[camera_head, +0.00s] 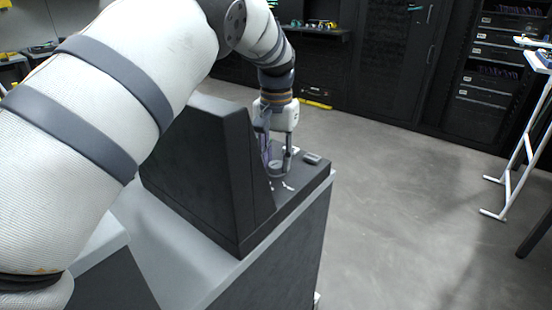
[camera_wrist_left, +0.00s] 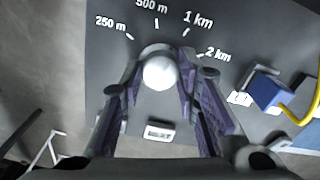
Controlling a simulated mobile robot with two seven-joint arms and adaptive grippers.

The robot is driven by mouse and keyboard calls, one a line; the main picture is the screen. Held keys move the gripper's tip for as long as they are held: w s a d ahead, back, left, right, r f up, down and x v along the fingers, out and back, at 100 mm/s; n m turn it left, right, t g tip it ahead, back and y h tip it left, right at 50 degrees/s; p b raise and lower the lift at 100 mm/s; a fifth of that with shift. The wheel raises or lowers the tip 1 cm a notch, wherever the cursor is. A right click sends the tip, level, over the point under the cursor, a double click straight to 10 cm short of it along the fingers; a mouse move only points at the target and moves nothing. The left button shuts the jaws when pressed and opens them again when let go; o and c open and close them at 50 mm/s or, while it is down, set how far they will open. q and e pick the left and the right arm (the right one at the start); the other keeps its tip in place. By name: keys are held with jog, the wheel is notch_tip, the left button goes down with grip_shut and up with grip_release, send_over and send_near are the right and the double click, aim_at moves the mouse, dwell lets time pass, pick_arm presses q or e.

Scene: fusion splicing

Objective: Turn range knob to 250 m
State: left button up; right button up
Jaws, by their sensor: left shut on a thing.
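The range knob (camera_wrist_left: 158,70) is a round, light-topped knob on a dark panel, seen from above in the left wrist view. White labels 250 m, 500 m, 1 km and 2 km fan around its far side, with 250 m at left and 2 km at right. My left gripper (camera_wrist_left: 160,84) points down, with its fingers on either side of the knob, shut on it. In the head view the left gripper (camera_head: 277,164) is at the console's top panel. I cannot tell which label the knob's mark points to. My right gripper is not in view.
The dark console (camera_head: 215,170) has a raised block left of the gripper. A labelled button (camera_wrist_left: 160,131) lies on the near side of the knob. A blue connector (camera_wrist_left: 269,92) with a yellow cable is to the right. Open floor lies right of the console.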

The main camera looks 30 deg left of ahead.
aim_at(276, 164)
pick_arm(q)
jog(key=n, duration=1.4)
jog(key=shift+n, duration=0.4)
jog(key=shift+f, duration=0.1)
jog(key=o, duration=1.2)
jog(key=shift+c, duration=0.2)
notch_tip(276, 164, up, 12)
